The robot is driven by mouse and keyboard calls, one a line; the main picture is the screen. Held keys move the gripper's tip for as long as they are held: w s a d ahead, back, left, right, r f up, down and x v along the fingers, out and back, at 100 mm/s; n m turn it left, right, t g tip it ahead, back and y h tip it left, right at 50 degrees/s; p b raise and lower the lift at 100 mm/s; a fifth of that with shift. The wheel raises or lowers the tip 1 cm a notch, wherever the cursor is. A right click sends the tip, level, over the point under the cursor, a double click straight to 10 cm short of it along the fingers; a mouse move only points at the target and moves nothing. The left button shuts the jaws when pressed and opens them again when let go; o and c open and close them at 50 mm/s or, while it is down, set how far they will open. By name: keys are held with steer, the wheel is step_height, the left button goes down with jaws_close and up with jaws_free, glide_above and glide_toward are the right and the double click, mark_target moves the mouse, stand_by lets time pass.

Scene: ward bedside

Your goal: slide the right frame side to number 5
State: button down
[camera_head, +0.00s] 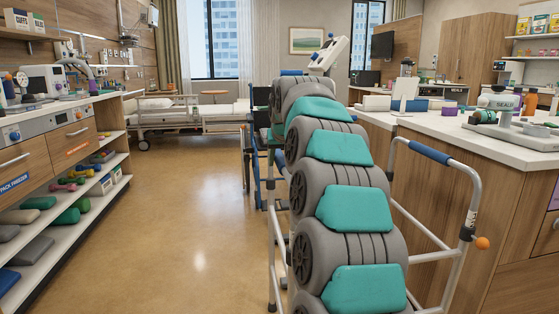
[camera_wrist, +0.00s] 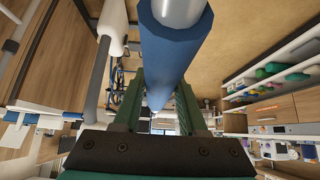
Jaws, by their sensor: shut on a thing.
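A pale metal walking frame stands in front of me in the head view. Its right frame side (camera_head: 462,225) has a bare blue grip (camera_head: 430,152) on top and an orange knob (camera_head: 482,243) lower on the post. A small marked tag (camera_head: 472,218) sits above the knob, and its numbers are too small to read. In the wrist view, the green fingers of my gripper (camera_wrist: 155,108) are shut around a blue sleeve (camera_wrist: 172,50) on a pale tube. My arm hides the gripper in the head view, and I cannot tell which part of the frame this sleeve belongs to.
Shelves (camera_head: 75,215) with dumbbells and pads line the left. A wheelchair (camera_head: 260,140) and a bed (camera_head: 200,115) are farther back. The floor (camera_head: 185,225) at left centre is clear.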

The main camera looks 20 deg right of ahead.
steer(key=shift+r+p, duration=2.3)
steer(key=shift+r, duration=1.45)
steer(key=shift+c, duration=1.2)
jaws_free()
steer(key=shift+f, duration=0.15)
steer(key=p+v, duration=0.1)
steer(key=v, duration=0.6)
steer(key=shift+s, duration=0.1)
